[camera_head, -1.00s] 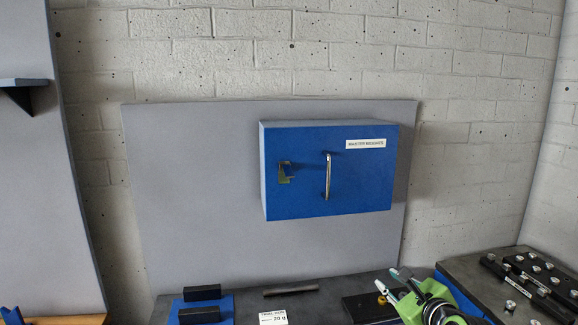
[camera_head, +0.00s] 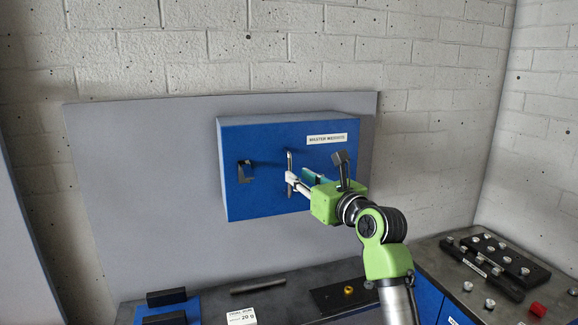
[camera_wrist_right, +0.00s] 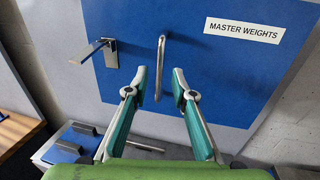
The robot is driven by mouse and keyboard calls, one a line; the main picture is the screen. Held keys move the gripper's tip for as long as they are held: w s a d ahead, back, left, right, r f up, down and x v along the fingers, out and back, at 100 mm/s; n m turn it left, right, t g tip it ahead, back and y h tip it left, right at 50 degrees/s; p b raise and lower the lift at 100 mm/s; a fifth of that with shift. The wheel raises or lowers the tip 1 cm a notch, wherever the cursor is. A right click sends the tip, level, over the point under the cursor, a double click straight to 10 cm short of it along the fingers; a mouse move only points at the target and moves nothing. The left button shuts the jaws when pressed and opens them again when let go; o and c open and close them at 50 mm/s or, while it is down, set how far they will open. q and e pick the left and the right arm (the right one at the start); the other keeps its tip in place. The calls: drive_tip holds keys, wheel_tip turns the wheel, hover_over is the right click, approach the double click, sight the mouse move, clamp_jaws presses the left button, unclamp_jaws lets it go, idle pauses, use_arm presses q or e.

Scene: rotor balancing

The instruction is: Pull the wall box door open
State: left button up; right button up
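The blue wall box (camera_head: 235,200) hangs on a grey panel, and its door looks shut. The door carries an upright metal bar handle (camera_head: 290,162), also in the right wrist view (camera_wrist_right: 161,55), a "MASTER WEIGHTS" label (camera_head: 327,139) and, left of the handle, a metal latch lever (camera_head: 244,172), which shows in the right wrist view (camera_wrist_right: 90,50) too. My right gripper (camera_head: 293,179) is at the handle. In the right wrist view its fingers (camera_wrist_right: 160,73) are apart, with the handle showing between the tips and gaps on both sides. My left gripper is out of view.
Below the box, a dark bench (camera_head: 290,305) holds a blue stand with black blocks (camera_head: 166,297), a dark bar (camera_head: 258,286), a "20 g" card (camera_head: 241,316) and a black plate with a brass piece (camera_head: 348,290). At right, a rack with weights (camera_head: 508,262) stands beside a red piece (camera_head: 538,309).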

sight(290, 193)
drive_tip(key=shift+p+x, duration=0.8)
drive_tip(key=shift+x, duration=2.15)
drive_tip(key=shift+d, duration=0.1)
clamp_jaws()
